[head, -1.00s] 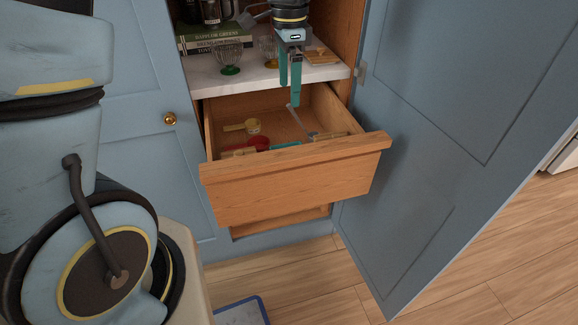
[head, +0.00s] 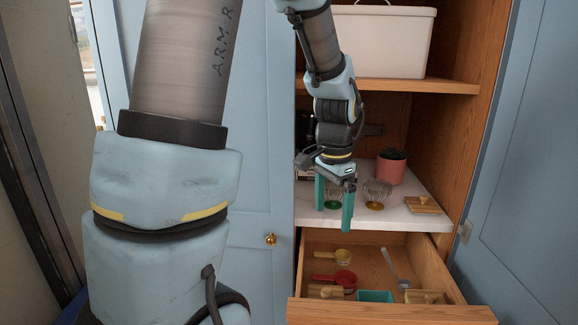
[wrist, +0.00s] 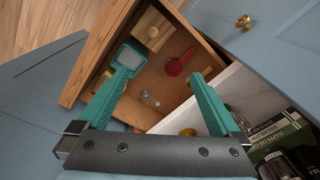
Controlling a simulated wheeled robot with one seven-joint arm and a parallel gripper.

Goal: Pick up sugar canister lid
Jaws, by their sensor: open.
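Several square wooden lids with round knobs are in view, and I cannot tell which belongs to the sugar canister. One lies on the white shelf at the right (head: 423,205). One lies in the open drawer at its front right (head: 424,297), and another at its front left (head: 325,292). The wrist view shows a knobbed wooden lid in the drawer (wrist: 146,26). My gripper (head: 333,218) is open and empty, its teal fingers pointing down by the shelf's front edge, above the drawer. In the wrist view my gripper (wrist: 159,77) spreads over the drawer, apart from the lids.
The drawer also holds a red scoop (head: 345,279), a yellow scoop (head: 342,256), a teal container (head: 375,296) and a grey utensil (head: 396,270). Glass goblets (head: 377,192) and a pink plant pot (head: 391,168) stand on the shelf near my gripper. Cabinet doors flank the opening.

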